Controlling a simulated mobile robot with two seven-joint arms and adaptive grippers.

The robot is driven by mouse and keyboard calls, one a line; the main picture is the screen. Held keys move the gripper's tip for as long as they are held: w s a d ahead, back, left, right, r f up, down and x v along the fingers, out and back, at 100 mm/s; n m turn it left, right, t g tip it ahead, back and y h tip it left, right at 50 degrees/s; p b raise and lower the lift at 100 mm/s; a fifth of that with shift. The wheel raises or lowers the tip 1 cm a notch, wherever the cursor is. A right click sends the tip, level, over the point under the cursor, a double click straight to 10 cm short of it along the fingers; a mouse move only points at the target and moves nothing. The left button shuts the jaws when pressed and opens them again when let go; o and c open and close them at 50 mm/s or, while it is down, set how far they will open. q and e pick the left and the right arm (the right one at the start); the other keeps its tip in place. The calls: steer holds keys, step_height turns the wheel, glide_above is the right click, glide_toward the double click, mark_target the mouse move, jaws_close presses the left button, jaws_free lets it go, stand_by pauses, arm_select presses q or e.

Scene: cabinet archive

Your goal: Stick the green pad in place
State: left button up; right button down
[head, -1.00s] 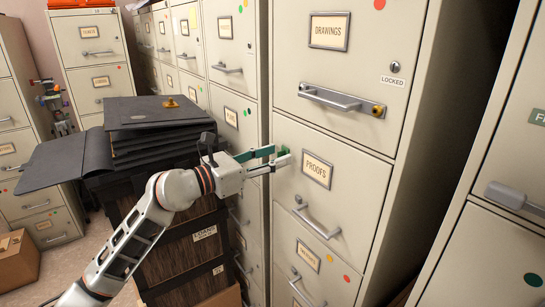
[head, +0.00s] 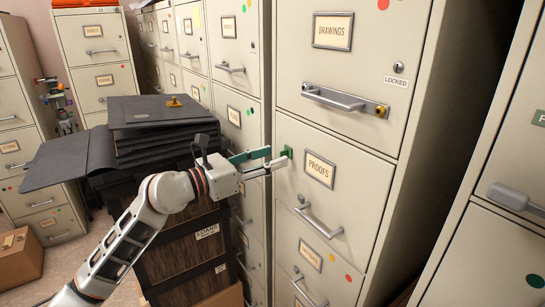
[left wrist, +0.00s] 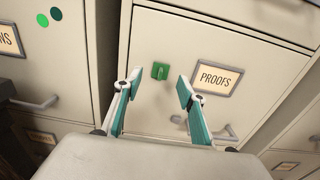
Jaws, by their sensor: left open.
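The small green pad (head: 287,152) is on the cream front of the PROOFS drawer (head: 345,205), left of its label. In the left wrist view the pad (left wrist: 160,71) sits flat against the drawer front, with a small raised part at its middle. My left gripper (head: 271,160) is open and empty, a little to the left of the pad in the head view. In the left wrist view its two teal-lined fingers (left wrist: 157,88) stand wide apart, short of the pad and clear of it. My right gripper is not in view.
The PROOFS handle (head: 318,220) juts out below the label. Above is the locked DRAWINGS drawer (head: 345,70) with its handle. Black folders (head: 160,125) are stacked on dark boxes behind my left arm. Another cabinet (head: 500,240) stands at the right, across a dark gap.

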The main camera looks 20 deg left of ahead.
arm_select(q)
steer(key=shift+v, duration=2)
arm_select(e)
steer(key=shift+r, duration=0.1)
arm_select(q)
steer(key=v, duration=1.2)
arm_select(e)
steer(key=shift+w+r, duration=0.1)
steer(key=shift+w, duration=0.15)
